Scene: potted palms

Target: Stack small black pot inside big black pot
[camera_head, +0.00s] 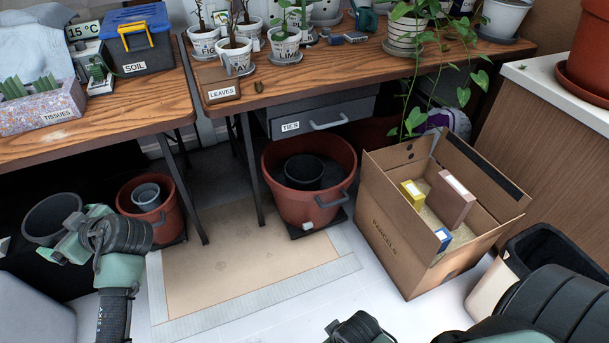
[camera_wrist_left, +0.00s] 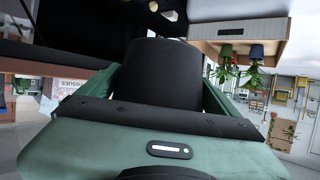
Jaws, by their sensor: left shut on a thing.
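My left gripper (camera_head: 66,238) is shut on a black pot (camera_head: 50,222) at the left of the head view. The pot is held up, tilted, with its open mouth facing up. In the left wrist view this black pot (camera_wrist_left: 165,72) sits between the green fingers. Another black pot (camera_head: 303,173) stands inside a large terracotta-coloured pot on the floor at the middle; its lower part is hidden. I cannot compare the two black pots' true sizes from here. Part of my right gripper (camera_head: 350,330) shows at the bottom edge; its fingers are not clear.
The terracotta pot (camera_head: 310,212) has a handle and a dark base. A smaller reddish pot (camera_head: 150,222) with a grey pot (camera_head: 147,195) inside stands left of it. Table legs stand between them. A parcels box (camera_head: 395,235) is at the right. The floor mat (camera_head: 235,270) in front is clear.

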